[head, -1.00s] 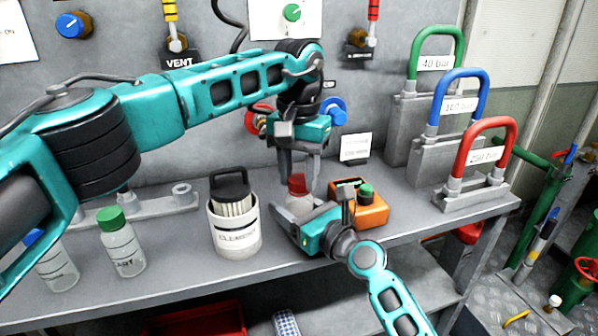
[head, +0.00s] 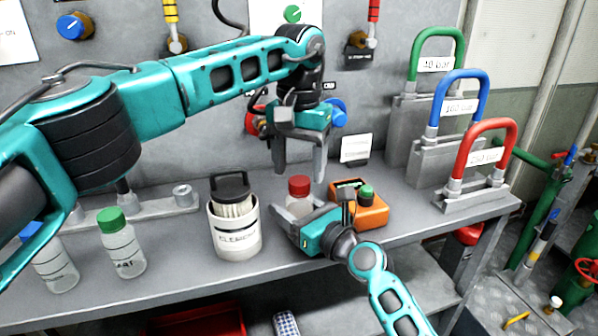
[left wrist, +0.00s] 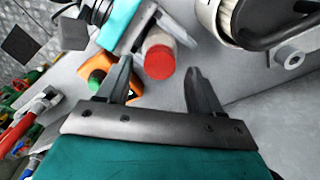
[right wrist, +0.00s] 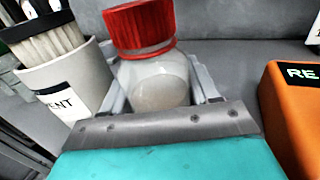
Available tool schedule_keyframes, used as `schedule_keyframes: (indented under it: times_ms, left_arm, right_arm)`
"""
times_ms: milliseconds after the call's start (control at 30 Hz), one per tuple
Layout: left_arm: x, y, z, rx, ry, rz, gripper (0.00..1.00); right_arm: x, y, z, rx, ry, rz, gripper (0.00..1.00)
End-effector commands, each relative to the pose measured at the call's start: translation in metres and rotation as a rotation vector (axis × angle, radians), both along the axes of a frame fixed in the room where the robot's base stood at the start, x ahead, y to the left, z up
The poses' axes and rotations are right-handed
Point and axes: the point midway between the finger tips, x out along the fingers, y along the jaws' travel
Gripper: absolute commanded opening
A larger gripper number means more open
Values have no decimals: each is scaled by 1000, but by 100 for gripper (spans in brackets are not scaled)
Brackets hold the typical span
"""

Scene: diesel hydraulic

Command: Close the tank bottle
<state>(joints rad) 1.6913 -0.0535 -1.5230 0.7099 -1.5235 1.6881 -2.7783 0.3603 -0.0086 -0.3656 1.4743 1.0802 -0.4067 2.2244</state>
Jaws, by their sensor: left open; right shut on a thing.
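The tank bottle is a clear bottle (head: 298,206) with a red cap (head: 299,185), standing upright on the bench. The cap sits on its neck; I cannot tell how tightly. My right gripper (head: 300,218) is shut on the bottle's body from the front; the right wrist view shows the red cap (right wrist: 140,25) above the clear body (right wrist: 155,82) between the fingers. My left gripper (head: 299,172) is open, pointing down above the cap, and holds nothing. In the left wrist view the cap (left wrist: 159,62) lies between the fingers' directions, apart from both.
An orange device with a green knob (head: 372,215) stands close right of the bottle. A white container marked ELEMENT (head: 234,238) stands to the left. Green-capped (head: 122,250) and blue-capped (head: 55,268) bottles stand further left. Padlock-shaped weights (head: 475,190) are at right.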

Motion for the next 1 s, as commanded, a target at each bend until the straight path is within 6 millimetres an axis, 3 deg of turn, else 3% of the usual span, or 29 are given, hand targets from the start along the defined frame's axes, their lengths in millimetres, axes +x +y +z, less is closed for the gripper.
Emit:
schedule_keyframes:
  times_ms: [200, 567, 767, 1000]
  left_arm:
    - [0, 0, 23, 0, -1, 0, 66]
    - [0, 0, 23, 0, 0, 31, 61]
    - [0, 0, 25, 1, 0, 263, 61]
    - [0, 0, 28, 1, 1, 713, 61]
  right_arm:
    - [0, 0, -1, -1, 2, 0, 0]
    - [0, 0, -1, -1, 1, 0, 0]
    - [0, 0, -1, -1, 1, 0, 0]
    - [0, 0, -1, -1, 1, 0, 0]
